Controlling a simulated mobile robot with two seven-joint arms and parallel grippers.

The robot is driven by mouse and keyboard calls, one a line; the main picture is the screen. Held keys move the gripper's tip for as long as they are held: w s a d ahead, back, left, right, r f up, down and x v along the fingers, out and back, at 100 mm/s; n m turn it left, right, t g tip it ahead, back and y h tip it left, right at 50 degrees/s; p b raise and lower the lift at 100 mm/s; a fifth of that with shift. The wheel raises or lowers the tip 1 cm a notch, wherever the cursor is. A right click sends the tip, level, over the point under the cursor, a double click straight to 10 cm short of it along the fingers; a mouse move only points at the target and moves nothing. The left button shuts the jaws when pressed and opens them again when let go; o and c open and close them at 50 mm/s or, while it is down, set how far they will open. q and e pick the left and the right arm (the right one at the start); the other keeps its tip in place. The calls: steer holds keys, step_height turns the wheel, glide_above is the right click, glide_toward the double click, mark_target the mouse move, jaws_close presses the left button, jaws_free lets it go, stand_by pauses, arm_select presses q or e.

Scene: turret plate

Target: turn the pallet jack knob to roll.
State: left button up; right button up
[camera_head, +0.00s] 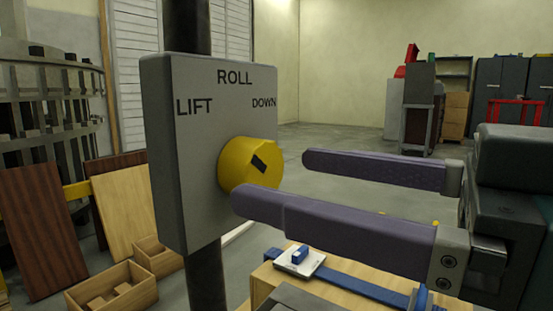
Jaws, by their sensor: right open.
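A yellow knob (236,160) sticks out from a grey control plate (195,130) on a dark upright post (188,25). The plate reads LIFT at left, ROLL at top and DOWN at right. A black mark on the knob's face slants from upper left to lower right; I cannot tell which end points. My right gripper (272,179) comes in from the right with its two purple fingers open and apart. The nearer fingertip overlaps the knob's lower edge in the view; the farther one is to the knob's right. I cannot tell whether either touches it. My left gripper is not in view.
Wooden boxes (112,290) and leaning boards (42,230) are on the floor at left. A low wooden surface with a blue strap (360,287) lies below my right gripper. Cabinets (500,85) and a trolley stand far back.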

steer(key=shift+x, duration=1.25)
steer(key=c, duration=1.4)
steer(key=shift+o, duration=0.2)
